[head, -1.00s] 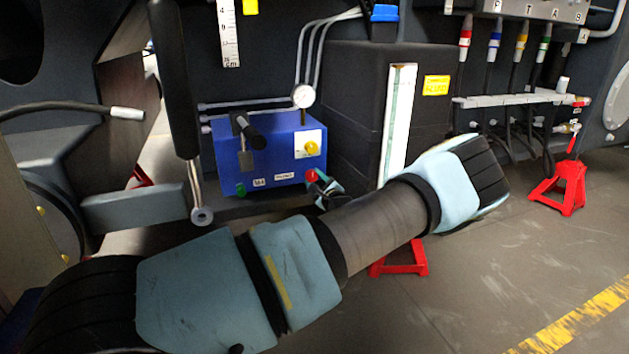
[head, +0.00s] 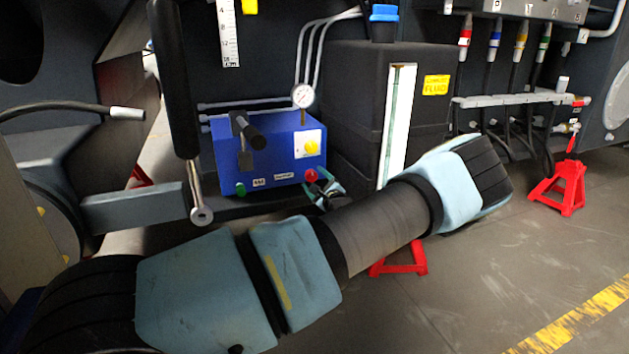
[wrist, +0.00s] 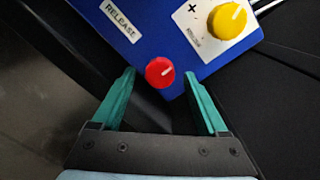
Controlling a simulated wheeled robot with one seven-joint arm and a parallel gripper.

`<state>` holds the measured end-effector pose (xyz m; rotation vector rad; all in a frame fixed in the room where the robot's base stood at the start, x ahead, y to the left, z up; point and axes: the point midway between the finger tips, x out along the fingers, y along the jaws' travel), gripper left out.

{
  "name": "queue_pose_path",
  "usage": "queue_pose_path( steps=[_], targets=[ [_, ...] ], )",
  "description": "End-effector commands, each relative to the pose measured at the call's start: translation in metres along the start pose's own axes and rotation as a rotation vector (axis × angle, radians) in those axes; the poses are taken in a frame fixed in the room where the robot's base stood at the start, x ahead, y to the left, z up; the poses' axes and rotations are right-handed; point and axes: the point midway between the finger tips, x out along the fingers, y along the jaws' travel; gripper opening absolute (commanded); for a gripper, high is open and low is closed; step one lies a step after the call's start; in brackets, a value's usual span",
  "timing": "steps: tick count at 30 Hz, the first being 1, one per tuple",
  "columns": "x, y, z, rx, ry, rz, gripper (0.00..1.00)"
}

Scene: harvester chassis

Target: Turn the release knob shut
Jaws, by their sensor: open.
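The red release knob (wrist: 160,72) with a pale pointer line sits on the blue box (wrist: 185,45), near the RELEASE label (wrist: 118,22). In the wrist view my gripper (wrist: 158,84) is open, with one green finger on each side of the knob. The fingertips stand apart from the knob's sides; how deep they reach around it I cannot tell. In the head view the red knob shows at the lower right of the box front, and my gripper (head: 325,190) is just below and right of it, partly hidden by my arm.
A yellow knob (wrist: 228,20) is on the same panel. The box also bears a green knob (head: 240,189), a black lever (head: 247,135) and a gauge (head: 303,96). A dark tank (head: 350,95) stands close at right. A hanging black cylinder (head: 176,80) is at left.

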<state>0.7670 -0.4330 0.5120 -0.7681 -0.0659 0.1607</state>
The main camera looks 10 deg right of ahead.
Motion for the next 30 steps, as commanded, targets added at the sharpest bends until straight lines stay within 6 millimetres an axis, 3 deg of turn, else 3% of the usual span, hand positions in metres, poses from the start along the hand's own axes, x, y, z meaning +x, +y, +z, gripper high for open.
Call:
queue_pose_path(
  steps=[15, 21, 30],
  targets=[
    [-0.09, -0.001, 0.0, 0.001, 0.003, 0.0, 0.76],
    [-0.102, 0.0, 0.0, 0.002, 0.0, 0.001, 0.76],
    [-0.102, 0.0, 0.0, 0.001, 0.001, 0.0, 0.76]
  ],
)
